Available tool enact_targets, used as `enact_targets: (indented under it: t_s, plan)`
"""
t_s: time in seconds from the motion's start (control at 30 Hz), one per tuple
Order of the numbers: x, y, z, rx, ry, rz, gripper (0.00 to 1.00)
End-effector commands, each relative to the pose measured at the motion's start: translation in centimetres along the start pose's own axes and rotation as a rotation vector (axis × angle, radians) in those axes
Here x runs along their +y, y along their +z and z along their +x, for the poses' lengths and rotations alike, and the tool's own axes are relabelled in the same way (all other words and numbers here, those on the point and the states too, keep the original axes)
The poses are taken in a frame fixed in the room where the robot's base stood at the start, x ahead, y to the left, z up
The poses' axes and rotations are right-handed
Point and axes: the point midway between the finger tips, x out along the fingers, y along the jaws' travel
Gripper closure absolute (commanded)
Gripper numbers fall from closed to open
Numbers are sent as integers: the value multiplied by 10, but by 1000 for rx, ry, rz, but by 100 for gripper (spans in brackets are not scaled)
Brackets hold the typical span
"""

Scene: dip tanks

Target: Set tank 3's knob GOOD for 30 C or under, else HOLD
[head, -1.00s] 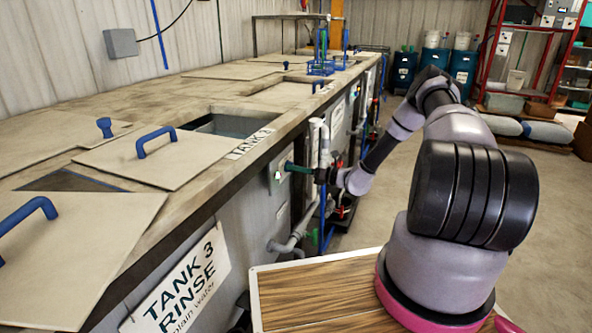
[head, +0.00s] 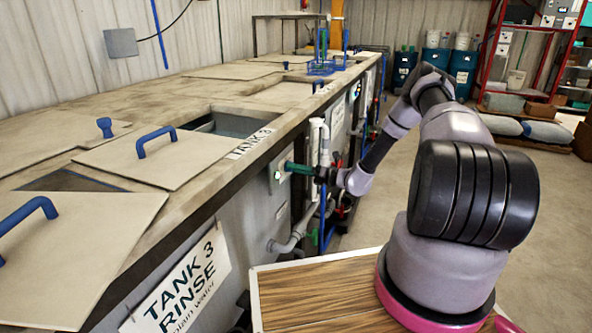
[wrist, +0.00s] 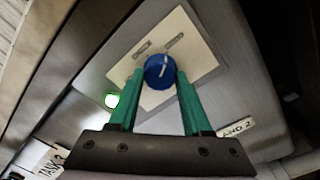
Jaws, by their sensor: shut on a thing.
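The blue knob (wrist: 159,72) sits on a cream plate (wrist: 188,50) on a grey control box (wrist: 235,92), in the wrist view. My gripper (wrist: 160,77) is shut on the knob, with one green finger on each side. A white mark shows on the knob's face, tilted in the picture; I cannot tell which label it points to. Two small labels on the plate are too blurred to read. In the head view my gripper (head: 302,169) is at the box (head: 278,172) on the tank front; the knob is hidden there. No temperature reading is legible.
A green lamp (wrist: 112,100) glows on the box beside the plate. The TANK 3 RINSE sign (head: 178,288) hangs on the tank front. Grey pipes (head: 292,243) run close by the box. Lids with blue handles (head: 155,141) lie on the tank tops.

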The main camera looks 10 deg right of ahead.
Motion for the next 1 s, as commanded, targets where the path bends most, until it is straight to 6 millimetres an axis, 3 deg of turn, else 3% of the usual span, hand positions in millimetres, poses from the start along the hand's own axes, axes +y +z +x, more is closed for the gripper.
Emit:
enact_targets:
  t_s: [0.03,0.1,0.53,1.0]
  plan:
    - [-1,0,-1,0,-2,1,48]
    - [-1,0,-1,0,-2,1,22]
    - [-1,0,-9,-1,-3,-1,22]
    - [-1,0,-94,-1,-3,0,22]
